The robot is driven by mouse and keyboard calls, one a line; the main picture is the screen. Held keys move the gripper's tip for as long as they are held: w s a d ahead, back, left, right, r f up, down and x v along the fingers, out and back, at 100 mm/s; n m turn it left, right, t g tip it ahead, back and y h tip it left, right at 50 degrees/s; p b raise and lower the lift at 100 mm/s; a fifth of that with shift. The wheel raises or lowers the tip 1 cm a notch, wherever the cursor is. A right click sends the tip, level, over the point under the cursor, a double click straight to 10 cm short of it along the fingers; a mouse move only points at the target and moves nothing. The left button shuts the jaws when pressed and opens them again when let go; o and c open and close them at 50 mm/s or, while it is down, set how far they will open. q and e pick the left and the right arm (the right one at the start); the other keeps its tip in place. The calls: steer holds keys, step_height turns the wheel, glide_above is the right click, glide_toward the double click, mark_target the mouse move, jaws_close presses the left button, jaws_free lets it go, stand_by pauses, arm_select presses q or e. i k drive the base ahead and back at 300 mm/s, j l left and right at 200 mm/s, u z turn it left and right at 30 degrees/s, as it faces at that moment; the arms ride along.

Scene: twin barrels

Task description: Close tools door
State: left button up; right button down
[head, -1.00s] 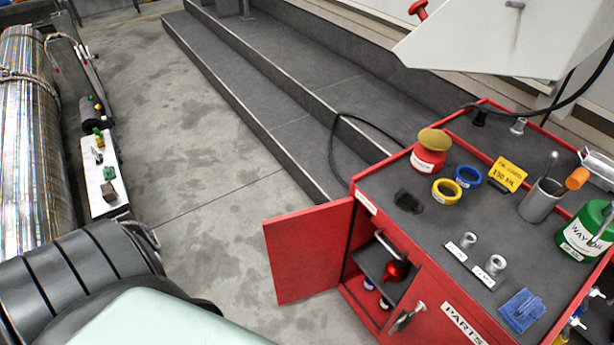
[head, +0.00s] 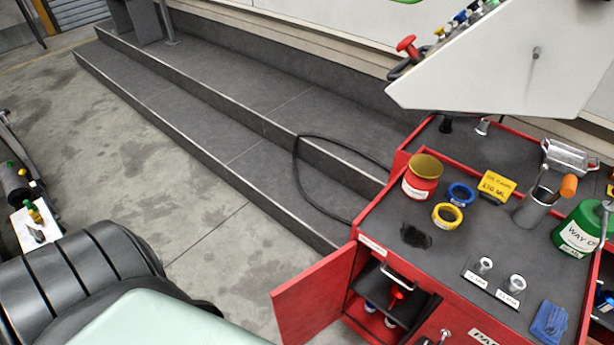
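The red tools door (head: 313,299) stands swung open at the left front of the red cabinet (head: 370,250). Behind it the open compartment shows a dark shelf (head: 375,284), a red item (head: 396,297) and small white-and-blue items (head: 369,306) below. A metal handle (head: 398,276) shows at the upper part of the opening. Another handle (head: 444,337) is at the bottom edge, on the front to the right. Neither of my grippers is in view. The lower part of the cabinet front is cut off by the frame.
The cabinet top holds a red pot (head: 422,178), yellow (head: 447,215) and blue (head: 461,194) rings, a metal cup (head: 532,209), a green can (head: 582,228) and a blue cloth (head: 549,322). Grey steps (head: 230,115) lie behind. Bare concrete floor (head: 150,170) is left of the door.

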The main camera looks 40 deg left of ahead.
mark_target(310, 302)
steer(key=j+z, duration=0.2)
steer(key=j, duration=0.25)
steer(key=j+z, duration=0.15)
steer(key=j, duration=0.35)
steer(key=k+j+z, duration=0.2)
steer(key=j, duration=0.25)
steer(key=j+z, duration=0.2)
steer(key=j, duration=0.3)
steer(key=k+j+z, duration=0.15)
steer(key=j, duration=0.25)
steer(key=k+j+z, duration=0.2)
steer(key=j, duration=0.25)
steer(key=i, duration=0.1)
